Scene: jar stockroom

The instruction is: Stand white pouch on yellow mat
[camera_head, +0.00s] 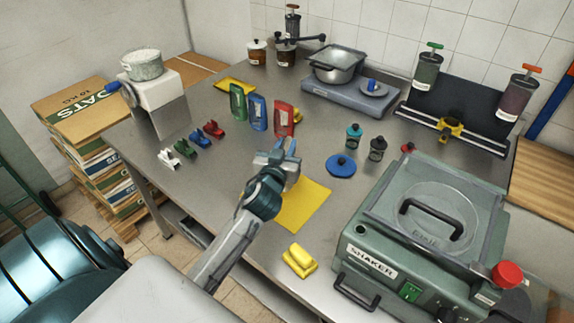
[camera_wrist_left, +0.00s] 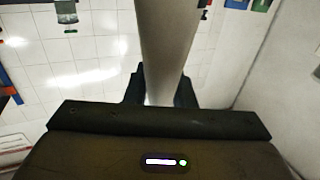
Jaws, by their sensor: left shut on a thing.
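The yellow mat (camera_head: 312,207) lies flat on the steel table, partly behind my left forearm and wrist. My left gripper (camera_head: 283,157) is above the table at the mat's far left edge. In the left wrist view, it is shut on a long pale thing (camera_wrist_left: 164,45), which looks like the white pouch and stands out between the dark fingers. In the head view I cannot make the pouch out clearly from the gripper. My right gripper is not in view.
Green (camera_head: 238,102), blue (camera_head: 258,112) and red (camera_head: 284,118) pouches stand just beyond the gripper. A blue disc (camera_head: 341,166) lies right of the mat, and a yellow clip-like piece (camera_head: 299,261) in front. The shaker (camera_head: 385,235) fills the right front.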

